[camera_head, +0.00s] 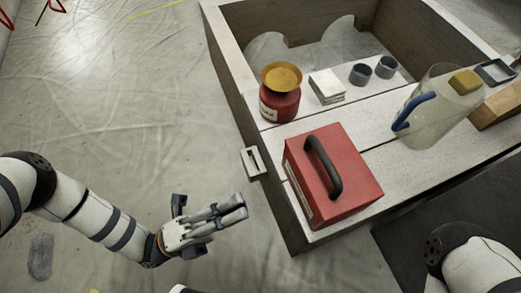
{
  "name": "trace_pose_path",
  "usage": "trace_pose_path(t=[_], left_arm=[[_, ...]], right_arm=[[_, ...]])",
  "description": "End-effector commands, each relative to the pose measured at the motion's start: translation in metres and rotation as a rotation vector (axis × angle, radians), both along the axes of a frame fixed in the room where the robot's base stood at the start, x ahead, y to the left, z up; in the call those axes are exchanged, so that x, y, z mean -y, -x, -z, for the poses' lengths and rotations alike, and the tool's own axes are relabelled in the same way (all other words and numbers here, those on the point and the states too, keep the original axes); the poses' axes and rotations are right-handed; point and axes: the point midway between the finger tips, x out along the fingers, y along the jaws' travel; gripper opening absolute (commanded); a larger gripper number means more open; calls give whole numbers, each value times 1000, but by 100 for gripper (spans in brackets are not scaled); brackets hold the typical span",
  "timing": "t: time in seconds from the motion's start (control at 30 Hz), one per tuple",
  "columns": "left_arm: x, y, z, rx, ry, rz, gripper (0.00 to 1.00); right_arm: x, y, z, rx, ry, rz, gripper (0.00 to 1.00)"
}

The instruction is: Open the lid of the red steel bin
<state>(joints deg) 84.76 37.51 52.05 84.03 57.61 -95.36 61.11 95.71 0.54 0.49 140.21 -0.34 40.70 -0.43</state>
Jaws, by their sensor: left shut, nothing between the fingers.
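A red box-shaped bin (360,185) stands on the near end of a pale, speckled counter. A dark arched handle (322,168) is on its top, and the top looks closed. My left gripper (240,206) is shut and empty. It is over the floor to the left of the bin, apart from it, with its fingers pointing right toward the counter. My right arm shows at the lower right, but its gripper is out of view.
A red jar with a yellow-brown top (281,76), a white stack (326,86), two grey cups (361,74) and a clear jug with a blue handle (437,115) stand behind the bin. A small bracket (253,161) juts from the counter's left side. The floor at left is mostly clear.

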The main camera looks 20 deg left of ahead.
Motion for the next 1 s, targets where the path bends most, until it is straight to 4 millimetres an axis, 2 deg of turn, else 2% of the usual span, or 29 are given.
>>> trace_pose_path(t=[0.07, 0.17, 0.63, 0.8, 1.0], left_arm=[[-5, -8, -4, -22, 62, -23, 0], [2, -15, -14, -20, 72, -23, 0], [69, -62, -69, -18, 68, -19, 0], [84, -72, -79, -19, 64, -19, 0], [88, -75, -83, -19, 63, -19, 0]], right_arm=[[3, -4, 0, -4, 8, -9, 0], [3, -3, -3, -4, 10, -9, 0], [3, -3, -5, -2, 10, -8, 0], [3, -3, -4, -2, 9, -8, 0], [3, -3, -3, -2, 9, -8, 0]])
